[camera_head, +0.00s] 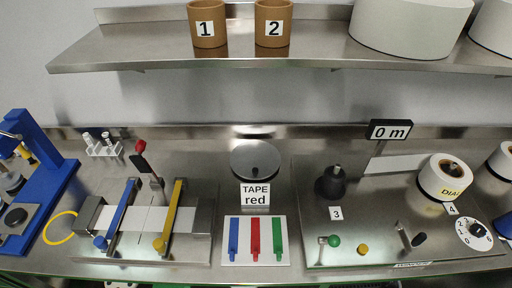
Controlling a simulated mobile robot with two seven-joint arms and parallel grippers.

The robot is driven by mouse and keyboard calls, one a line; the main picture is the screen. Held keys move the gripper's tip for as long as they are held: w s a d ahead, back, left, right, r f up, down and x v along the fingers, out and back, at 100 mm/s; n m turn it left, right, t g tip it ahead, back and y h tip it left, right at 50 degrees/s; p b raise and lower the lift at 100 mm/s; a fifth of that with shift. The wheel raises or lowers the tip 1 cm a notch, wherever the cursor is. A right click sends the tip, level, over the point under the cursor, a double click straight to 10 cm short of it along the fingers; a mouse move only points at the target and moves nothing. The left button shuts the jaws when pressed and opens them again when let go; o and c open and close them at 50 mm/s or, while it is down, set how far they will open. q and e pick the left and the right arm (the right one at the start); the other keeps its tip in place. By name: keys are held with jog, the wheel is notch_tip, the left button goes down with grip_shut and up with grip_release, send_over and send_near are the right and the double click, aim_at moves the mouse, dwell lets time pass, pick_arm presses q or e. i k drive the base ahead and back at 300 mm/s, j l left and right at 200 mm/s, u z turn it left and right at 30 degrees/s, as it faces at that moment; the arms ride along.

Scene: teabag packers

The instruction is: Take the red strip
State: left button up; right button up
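The red strip (255,236) lies upright in the picture on a white board (284,258) at the front middle of the bench. It sits between a blue strip (233,237) on its left and a green strip (278,236) on its right, apart from both. Each strip has a small tab at its near end. A sign reading "TAPE red" (255,194) stands just behind the board. Neither of my grippers shows clearly. Only slivers of pale parts show at the bottom edge, left and right, and I cannot tell what they are.
Left of the board is a splicing block (202,215) with blue and yellow clamp bars. A round steel disc (255,160) is behind the sign.

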aim_at(255, 235)
jog(key=l+u, duration=0.2)
jog(key=j+z, duration=0.7)
jog(key=j, duration=0.15)
jog(key=k+j, duration=0.15)
jog(key=k, duration=0.2)
jog(key=i+j+z, duration=0.1)
jog(key=j, duration=0.45)
jog(key=i+j, duration=0.15)
jog(key=j, duration=0.4)
jog(key=i+j+z, duration=0.15)
jog(key=j, duration=0.4)
jog(key=k, duration=0.05)
